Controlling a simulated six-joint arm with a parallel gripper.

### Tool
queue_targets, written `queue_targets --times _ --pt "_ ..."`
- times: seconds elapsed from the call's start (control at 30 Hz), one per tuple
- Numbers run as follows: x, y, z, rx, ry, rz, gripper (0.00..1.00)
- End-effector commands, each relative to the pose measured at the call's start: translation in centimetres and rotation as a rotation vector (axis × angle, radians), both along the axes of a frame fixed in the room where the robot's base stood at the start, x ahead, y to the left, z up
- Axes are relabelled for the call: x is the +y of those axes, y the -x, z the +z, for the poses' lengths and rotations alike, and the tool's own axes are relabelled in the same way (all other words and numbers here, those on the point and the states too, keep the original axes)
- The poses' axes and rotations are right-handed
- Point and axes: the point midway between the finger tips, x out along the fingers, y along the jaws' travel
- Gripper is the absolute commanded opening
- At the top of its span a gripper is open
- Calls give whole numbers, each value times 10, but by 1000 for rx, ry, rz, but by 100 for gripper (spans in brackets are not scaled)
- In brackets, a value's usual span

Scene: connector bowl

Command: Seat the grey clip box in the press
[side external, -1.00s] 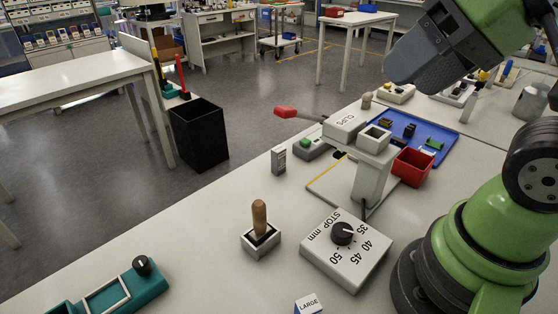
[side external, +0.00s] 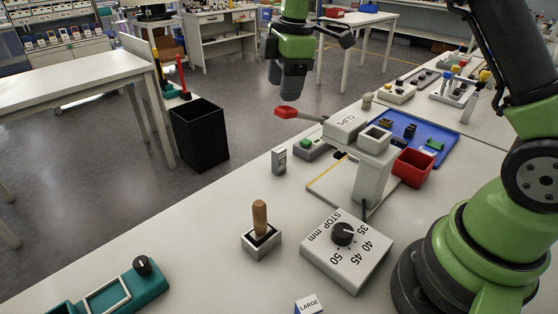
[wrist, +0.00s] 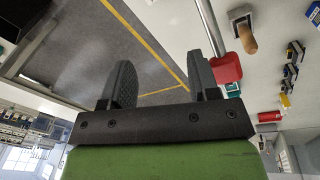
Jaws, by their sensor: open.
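A light grey box marked CLIPS (side external: 345,126) sits on top of the press (side external: 370,182), beside a square open socket (side external: 375,138). I cannot tell how deep the box sits. The press lever's red knob (side external: 286,112) sticks out to the left, and it also shows in the wrist view (wrist: 226,68), right of the fingers. My gripper (side external: 288,88) hangs with its fingers down, appearing just above the red knob in the side view. In the wrist view my gripper (wrist: 161,75) has its two fingers apart with nothing between them.
A stop dial box (side external: 345,250) and a wooden-handled tool in a square holder (side external: 260,236) stand in front. A red bin (side external: 412,167) and a blue tray (side external: 440,150) are right of the press. A black waste bin (side external: 199,135) stands on the floor.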

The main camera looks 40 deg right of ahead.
Motion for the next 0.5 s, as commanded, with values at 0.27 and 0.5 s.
queue_targets --times 0.27,0.5 --pt "-14 -29 -78 110 54 345 55" --pt "-17 -32 -110 134 61 428 55"
